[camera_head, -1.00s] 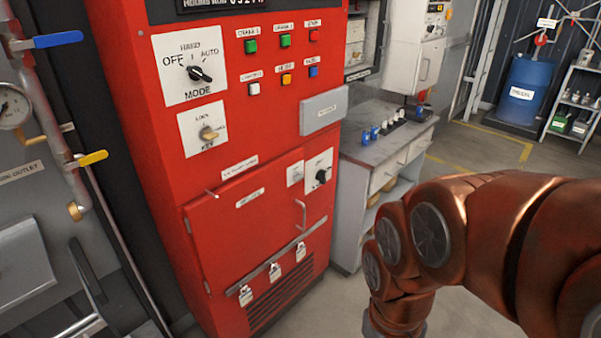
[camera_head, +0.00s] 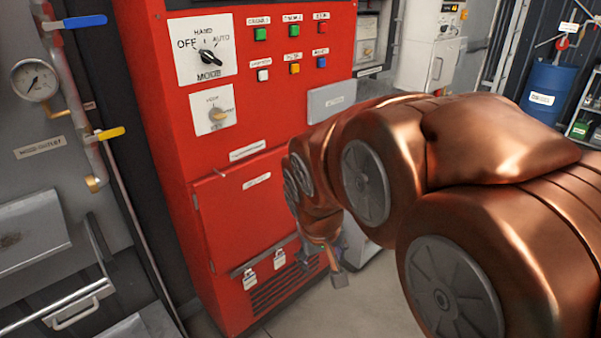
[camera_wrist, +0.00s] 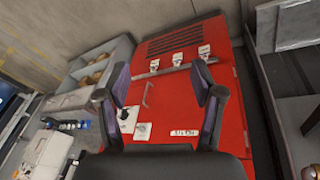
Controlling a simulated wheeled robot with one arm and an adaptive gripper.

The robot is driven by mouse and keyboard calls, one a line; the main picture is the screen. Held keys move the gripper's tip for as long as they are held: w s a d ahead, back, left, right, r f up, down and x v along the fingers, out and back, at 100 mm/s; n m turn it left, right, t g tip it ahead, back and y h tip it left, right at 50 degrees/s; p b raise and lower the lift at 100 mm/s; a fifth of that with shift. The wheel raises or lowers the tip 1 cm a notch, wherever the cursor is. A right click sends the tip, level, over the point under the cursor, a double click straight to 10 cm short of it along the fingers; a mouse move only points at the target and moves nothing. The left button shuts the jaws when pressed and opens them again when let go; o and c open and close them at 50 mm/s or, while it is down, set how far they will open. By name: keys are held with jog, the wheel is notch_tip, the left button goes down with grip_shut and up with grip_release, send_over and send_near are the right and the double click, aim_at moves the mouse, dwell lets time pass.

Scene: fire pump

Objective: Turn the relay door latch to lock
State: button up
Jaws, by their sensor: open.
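The red relay door (camera_head: 235,215) is closed on the front of the red cabinet. My copper arm hides its right side and the latch in the head view. In the wrist view, which is upside down, the door (camera_wrist: 190,105) shows with its handle (camera_wrist: 146,94). The latch, a black knob on a white plate (camera_wrist: 126,118), lies beside it, close to the left finger in the picture. I cannot read the knob's setting. My gripper (camera_wrist: 160,82) is open and empty, its fingers spread in front of the door.
Padlock-like tags (camera_head: 250,281) hang on a bar below the door. A mode switch (camera_head: 206,57) and a key switch (camera_head: 217,115) sit above it. A grey workbench (camera_wrist: 85,90) adjoins the cabinet. Pipes with blue (camera_head: 85,21) and yellow valve levers stand at the left.

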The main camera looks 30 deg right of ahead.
jog(key=w+d+t+h+b, duration=0.1)
jog(key=w+d+t+b, duration=0.25)
jog(key=w+d, duration=0.6)
jog(key=w+d+f+t+b, duration=0.1)
jog(key=w+d+t+b, duration=0.25)
jog(key=w+d, duration=0.65)
jog(key=w+d+t+h+b, duration=0.1)
jog(key=w+d+t+b, duration=0.35)
jog(key=w, duration=1.05)
notch_tip(320, 180, down, 9)
jog(key=w+d+n+t+y+b, duration=0.1)
jog(key=w+n+t+y+b, duration=0.3)
jog(key=y, duration=0.5)
jog(key=shift+n, duration=0.5)
jog(key=shift+p+x, duration=0.35)
jog(key=shift+x, duration=2.6)
jog(key=shift+r, duration=0.1)
jog(key=c, duration=1.1)
jog(key=shift+c, duration=0.2)
